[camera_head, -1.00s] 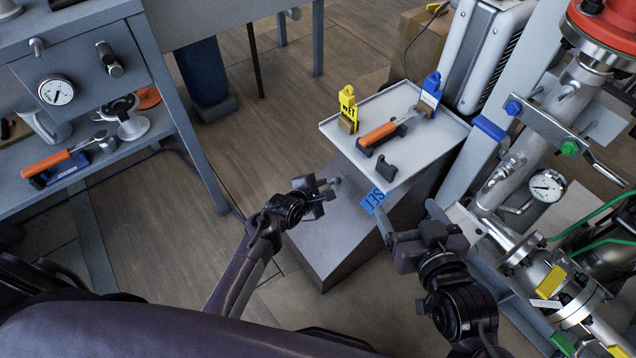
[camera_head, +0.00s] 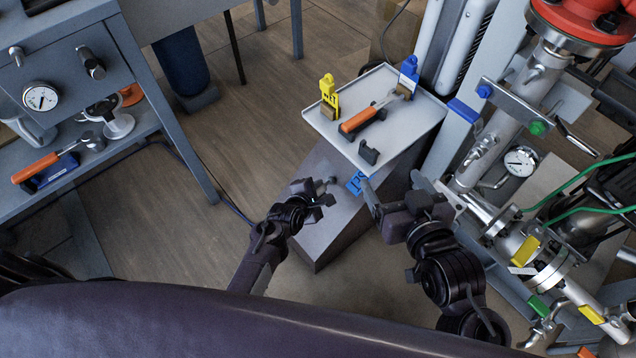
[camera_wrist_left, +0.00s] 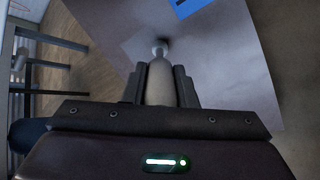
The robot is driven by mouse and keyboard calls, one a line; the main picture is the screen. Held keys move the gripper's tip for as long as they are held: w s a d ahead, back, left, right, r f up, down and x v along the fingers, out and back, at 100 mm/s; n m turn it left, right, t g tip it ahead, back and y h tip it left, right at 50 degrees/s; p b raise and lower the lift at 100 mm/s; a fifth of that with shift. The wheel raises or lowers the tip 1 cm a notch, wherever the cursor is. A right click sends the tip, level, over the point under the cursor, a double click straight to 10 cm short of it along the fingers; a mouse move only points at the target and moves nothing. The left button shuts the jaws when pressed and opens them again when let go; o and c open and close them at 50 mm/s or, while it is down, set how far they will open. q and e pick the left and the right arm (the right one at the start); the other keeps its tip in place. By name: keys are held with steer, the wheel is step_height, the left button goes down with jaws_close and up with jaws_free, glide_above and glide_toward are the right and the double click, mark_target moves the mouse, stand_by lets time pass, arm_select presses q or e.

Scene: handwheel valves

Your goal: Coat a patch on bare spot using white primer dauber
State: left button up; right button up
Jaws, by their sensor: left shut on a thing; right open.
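My left gripper (camera_head: 318,193) is shut on a pale dauber, whose light handle (camera_wrist_left: 160,82) stands between the fingers in the left wrist view. Its small rounded tip (camera_wrist_left: 159,47) points at the top of a grey block (camera_head: 328,232). I cannot tell whether the tip touches the surface. A slightly lighter patch (camera_wrist_left: 138,46) shows on the block beside the tip; its edges are faint. A blue lettered label (camera_head: 356,183) lies right of the tip, also at the top of the wrist view (camera_wrist_left: 193,6). My right gripper (camera_head: 374,201) is open and empty near the block's right side.
A pale tray (camera_head: 420,125) behind the block holds an orange-handled tool (camera_head: 358,119), a yellow tagged holder (camera_head: 328,97), a blue one (camera_head: 408,72) and a black cradle (camera_head: 369,152). Pipes with a gauge (camera_head: 521,160) crowd the right. A workbench (camera_head: 75,58) stands left.

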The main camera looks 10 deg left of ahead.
arm_select(q)
steer(key=shift+w+r, duration=0.45)
steer(key=shift+w, duration=0.35)
steer(key=w+a, duration=0.3)
steer(key=a, duration=0.2)
steer(key=shift+w+f, duration=0.15)
steer(key=shift+w, duration=0.1)
steer(key=shift+a, duration=0.1)
steer(key=s+a+r+p, duration=0.2)
steer(key=s+r+p, duration=0.1)
steer(key=p, duration=0.4)
steer(key=shift+a+r, duration=0.25)
steer(key=shift+r, duration=0.55)
steer(key=shift+s, duration=0.1)
